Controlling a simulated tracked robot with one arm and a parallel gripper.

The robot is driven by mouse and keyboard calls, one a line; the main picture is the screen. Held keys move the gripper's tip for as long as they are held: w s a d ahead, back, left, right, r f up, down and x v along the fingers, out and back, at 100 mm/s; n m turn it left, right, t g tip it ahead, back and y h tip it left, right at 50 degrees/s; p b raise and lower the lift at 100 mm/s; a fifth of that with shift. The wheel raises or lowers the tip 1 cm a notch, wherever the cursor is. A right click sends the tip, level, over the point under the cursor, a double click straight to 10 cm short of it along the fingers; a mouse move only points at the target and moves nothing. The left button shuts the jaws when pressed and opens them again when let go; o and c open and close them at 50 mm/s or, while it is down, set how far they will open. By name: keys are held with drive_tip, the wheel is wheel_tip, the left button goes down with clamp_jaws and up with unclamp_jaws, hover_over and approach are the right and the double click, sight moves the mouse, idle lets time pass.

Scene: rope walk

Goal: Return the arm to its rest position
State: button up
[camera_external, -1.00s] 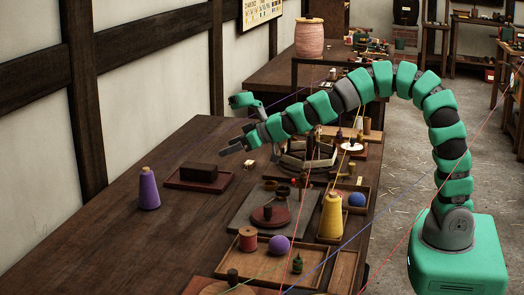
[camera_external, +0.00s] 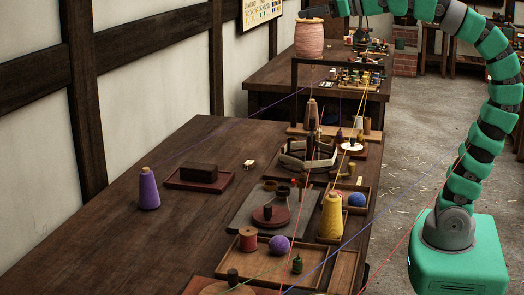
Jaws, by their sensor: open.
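My green arm rises from its base (camera_external: 457,255) at the right and arches up to the top edge of the view. My gripper (camera_external: 312,12) is at the top, in front of or just above the big pink spool (camera_external: 309,38) on the far table; I cannot tell how far apart they are. The gripper's upper part is cut off by the frame edge. It is open, and I see nothing held in it.
The near table (camera_external: 120,235) bears a purple cone (camera_external: 148,188), a dark block (camera_external: 199,172) on a tray, a yellow cone (camera_external: 331,216), a red spool (camera_external: 248,239), a purple ball (camera_external: 279,245) and a blue ball (camera_external: 357,200). Coloured strands cross the view. The floor (camera_external: 410,165) is clear beside the table.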

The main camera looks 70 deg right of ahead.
drive_tip(key=shift+o, duration=0.4)
wheel_tip(320, 180, up, 4)
drive_tip(key=p, duration=0.3)
drive_tip(key=shift+f+p, duration=0.2)
drive_tip(key=shift+p, duration=0.15)
drive_tip(key=o, duration=0.5)
drive_tip(key=shift+r+p, duration=0.4)
drive_tip(key=shift+p, duration=0.05)
drive_tip(key=shift+f, duration=0.1)
